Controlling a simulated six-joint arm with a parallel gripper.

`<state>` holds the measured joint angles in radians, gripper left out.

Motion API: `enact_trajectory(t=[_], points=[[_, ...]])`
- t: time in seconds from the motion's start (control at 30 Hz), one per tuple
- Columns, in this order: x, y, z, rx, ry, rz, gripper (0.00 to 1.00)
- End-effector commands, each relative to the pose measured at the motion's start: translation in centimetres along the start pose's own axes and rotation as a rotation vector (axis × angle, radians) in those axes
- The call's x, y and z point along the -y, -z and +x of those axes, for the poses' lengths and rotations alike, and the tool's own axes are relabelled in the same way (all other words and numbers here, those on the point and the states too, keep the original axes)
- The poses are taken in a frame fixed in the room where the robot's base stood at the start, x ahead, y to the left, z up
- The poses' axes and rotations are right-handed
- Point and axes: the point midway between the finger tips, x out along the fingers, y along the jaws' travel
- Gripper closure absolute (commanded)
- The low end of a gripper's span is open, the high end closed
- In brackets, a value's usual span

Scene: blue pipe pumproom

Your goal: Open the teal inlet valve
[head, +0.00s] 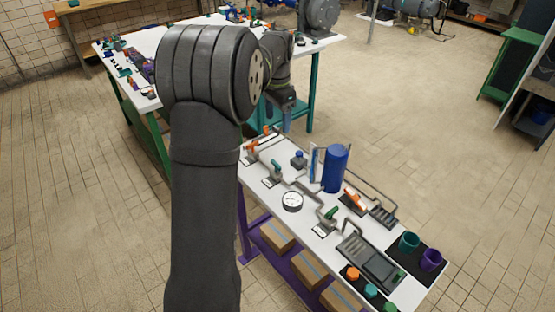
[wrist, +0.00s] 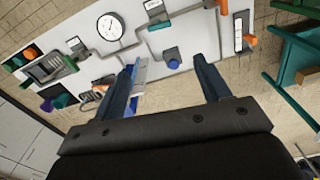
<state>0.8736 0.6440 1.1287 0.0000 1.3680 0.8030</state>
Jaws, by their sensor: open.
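The teal inlet valve (head: 277,166) is a small teal handle on the grey pipework of the white bench, between the gauge and the orange valve. My gripper (head: 286,120) is beyond the bench's far left end in the head view, pointing down. In the wrist view its two blue fingers (wrist: 169,78) are wide apart, with nothing gripped. They hang over the bench area, apart from the teal handle.
A gauge (head: 291,201), blue cylinder (head: 335,168), orange valve (head: 252,146), green valve (head: 331,213) and blue-knobbed block (head: 299,161) stand on the bench. A second cluttered table (head: 180,45) stands behind.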

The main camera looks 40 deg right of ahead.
Motion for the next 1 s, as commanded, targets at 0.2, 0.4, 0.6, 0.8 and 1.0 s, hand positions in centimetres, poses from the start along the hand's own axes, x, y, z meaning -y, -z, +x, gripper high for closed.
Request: enact_trajectory(t=[0.2, 0.4, 0.6, 0.8, 1.0], points=[[-0.1, -0.1, 3.9, 0.004, -0.004, -0.002, 0.31], [-0.1, -0.1, 8.3, 0.004, -0.004, -0.003, 0.31], [-0.1, -0.1, 12.6, 0.003, -0.003, -0.003, 0.31], [-0.1, -0.1, 15.5, 0.002, -0.002, -0.003, 0.31], [0.0, -0.1, 16.7, 0.001, -0.001, -0.003, 0.31]])
